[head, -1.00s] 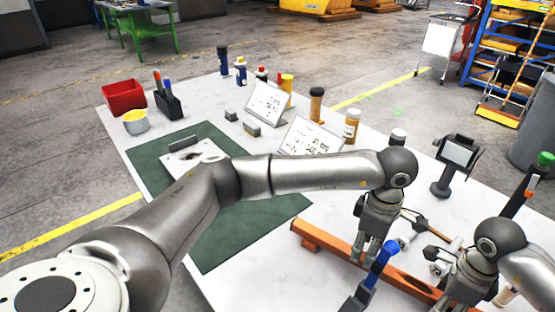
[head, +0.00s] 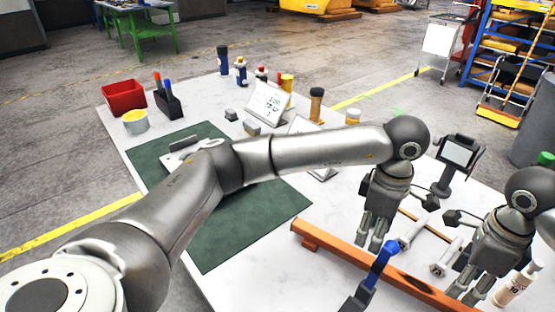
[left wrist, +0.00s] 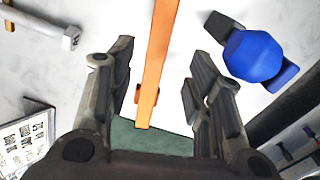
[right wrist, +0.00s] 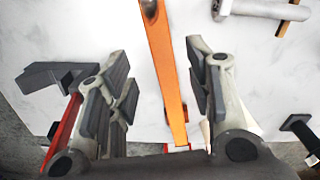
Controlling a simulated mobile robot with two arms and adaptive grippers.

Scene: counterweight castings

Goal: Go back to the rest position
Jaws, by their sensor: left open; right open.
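My left gripper (head: 372,230) is open and empty above the back part of an orange bar (head: 335,256) on the white table. In the left wrist view its fingers (left wrist: 160,85) are spread, with the orange bar (left wrist: 157,60) visible between them. My right gripper (head: 470,280) is open above the bar's near right end. The right wrist view shows its spread fingers (right wrist: 165,90) with the bar (right wrist: 168,80) between and beyond them. Neither gripper holds anything. The bar's right end is partly hidden by the right gripper.
A dark stand with a screen (head: 457,155), a red bin (head: 124,97), a pen holder (head: 168,103), bottles and sign boards stand farther back. The green mat (head: 250,225) is mostly clear.

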